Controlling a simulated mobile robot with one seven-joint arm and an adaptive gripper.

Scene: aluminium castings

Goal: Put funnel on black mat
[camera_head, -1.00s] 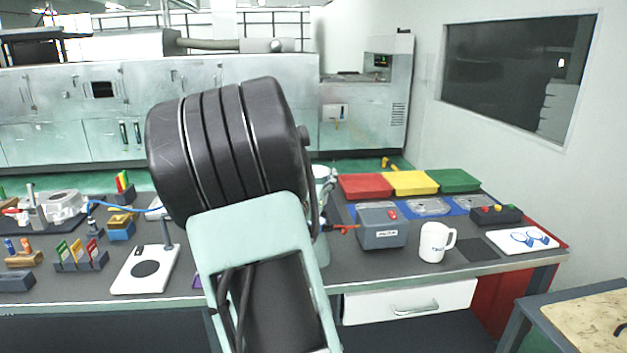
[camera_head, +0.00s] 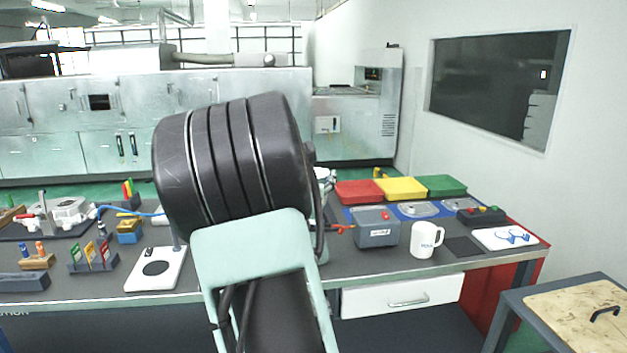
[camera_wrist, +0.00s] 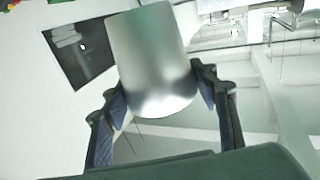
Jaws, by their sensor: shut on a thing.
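My gripper (camera_wrist: 162,95) is shut on a smooth silvery metal piece, taken to be the funnel (camera_wrist: 152,60), in the wrist view. Its fingers press on both sides of the wide body. In the head view my own arm hides the gripper and the funnel. The black mat (camera_head: 463,247) is a small dark square near the front edge of the bench at right. It lies flat and bare, between the white mug and a white board. It does not show in the wrist view.
A white mug (camera_head: 425,240) stands just left of the mat, and a white board with blue glasses (camera_head: 508,238) lies just right. A grey box (camera_head: 377,230) and a dark button box (camera_head: 481,216) stand nearby. A side table (camera_head: 570,315) is at front right.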

